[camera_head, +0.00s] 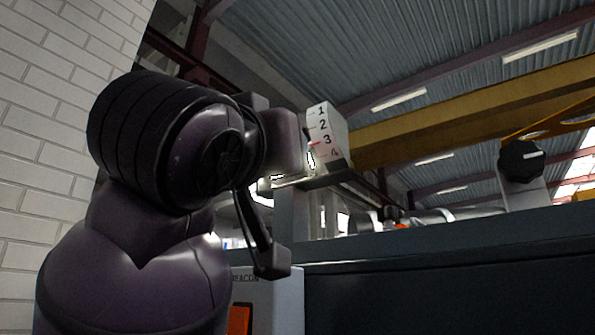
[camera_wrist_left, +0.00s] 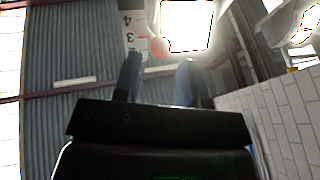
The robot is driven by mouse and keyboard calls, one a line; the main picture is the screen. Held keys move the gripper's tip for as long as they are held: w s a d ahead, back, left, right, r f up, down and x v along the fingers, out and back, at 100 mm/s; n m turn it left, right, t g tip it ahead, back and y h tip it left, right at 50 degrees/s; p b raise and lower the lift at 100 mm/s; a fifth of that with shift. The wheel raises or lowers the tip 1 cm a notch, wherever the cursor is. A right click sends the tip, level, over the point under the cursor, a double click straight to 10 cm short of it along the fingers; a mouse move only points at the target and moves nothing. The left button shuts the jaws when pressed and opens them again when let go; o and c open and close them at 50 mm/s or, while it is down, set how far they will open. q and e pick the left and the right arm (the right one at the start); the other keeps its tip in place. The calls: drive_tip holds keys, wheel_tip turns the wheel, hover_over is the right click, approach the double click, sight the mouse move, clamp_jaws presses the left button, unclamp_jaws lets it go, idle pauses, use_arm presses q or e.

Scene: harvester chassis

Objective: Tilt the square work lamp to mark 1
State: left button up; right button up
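The square work lamp shows as a bright, lit square face (camera_wrist_left: 187,25) at the top of the left wrist view. Beside it is a white scale plate (camera_head: 325,125), numbered 1 at the top to 4 at the bottom; it also shows upside down in the left wrist view (camera_wrist_left: 133,20). A red pointer (camera_head: 313,144) lies near mark 3. In the left wrist view a round red end (camera_wrist_left: 158,45) sits just beyond my fingers. My left gripper (camera_wrist_left: 162,60) is open, with a visible gap between its fingers. My arm hides much of the lamp in the head view. My right gripper is not in view.
A dark chassis panel (camera_head: 450,270) spans the lower right. A black knob (camera_head: 520,160) stands above it at the right. A pale box with an orange switch (camera_head: 239,320) is below my arm. A white brick wall (camera_head: 50,90) is at the left.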

use_arm(q)
drive_tip(key=p+x, duration=0.1)
drive_tip(key=x, duration=0.4)
drive_tip(key=shift+w+r, duration=0.1)
drive_tip(key=shift+w, duration=0.05)
drive_tip(key=shift+w+d+r, duration=0.15)
drive_tip(key=shift+w+d, duration=0.1)
drive_tip(key=shift+w, duration=0.3)
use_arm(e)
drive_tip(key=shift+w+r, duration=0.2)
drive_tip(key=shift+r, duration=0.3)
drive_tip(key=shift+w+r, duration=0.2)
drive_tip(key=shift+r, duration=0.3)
use_arm(q)
clamp_jaws()
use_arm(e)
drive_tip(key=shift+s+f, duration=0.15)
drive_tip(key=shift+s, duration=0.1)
